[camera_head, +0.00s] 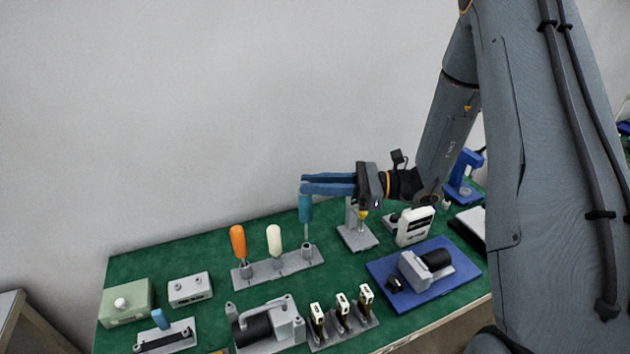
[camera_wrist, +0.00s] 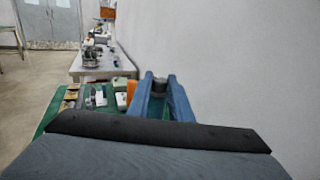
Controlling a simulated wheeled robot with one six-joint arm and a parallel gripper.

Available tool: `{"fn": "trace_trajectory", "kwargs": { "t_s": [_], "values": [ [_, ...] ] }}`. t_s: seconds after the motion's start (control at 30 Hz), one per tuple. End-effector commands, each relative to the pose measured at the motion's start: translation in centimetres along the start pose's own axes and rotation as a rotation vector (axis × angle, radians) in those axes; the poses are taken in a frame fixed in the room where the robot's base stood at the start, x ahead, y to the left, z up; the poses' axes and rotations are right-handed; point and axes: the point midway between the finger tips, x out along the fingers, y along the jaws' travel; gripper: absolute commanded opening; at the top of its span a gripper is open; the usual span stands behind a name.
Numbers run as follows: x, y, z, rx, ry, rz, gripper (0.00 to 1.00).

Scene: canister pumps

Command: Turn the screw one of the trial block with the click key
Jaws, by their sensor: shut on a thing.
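My gripper (camera_head: 304,186) has blue fingers closed around the top of a teal-handled tool (camera_head: 305,209), which may be the click key. The tool is upright, its thin shaft over the right socket of a grey rack (camera_head: 262,272); I cannot tell whether its tip is clear of the socket. In the wrist view the handle (camera_wrist: 157,104) sits between the two fingers (camera_wrist: 160,82). An orange-handled tool (camera_head: 238,242) and a white-handled tool (camera_head: 274,240) stand in the same rack. I cannot tell for sure which piece is the trial block; a low grey block (camera_head: 190,289) with small knobs stands left of the rack.
A green box (camera_head: 125,303) and a grey fixture with a blue knob (camera_head: 166,337) are at left. A pump (camera_head: 268,327) and several upright cream-topped pieces (camera_head: 342,303) stand in front. A blue plate (camera_head: 385,288) bears another pump at right. A wall rises behind the bench.

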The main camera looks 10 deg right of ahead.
Motion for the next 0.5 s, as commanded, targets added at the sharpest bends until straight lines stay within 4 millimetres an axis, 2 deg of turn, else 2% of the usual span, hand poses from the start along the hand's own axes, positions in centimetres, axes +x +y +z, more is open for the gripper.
{"fn": "trace_trajectory", "kwargs": {
  "t_s": [0.5],
  "values": [
    [0.0, 0.0, -3.9, 0.001, 0.0, 0.0, 0.0]
  ]
}}
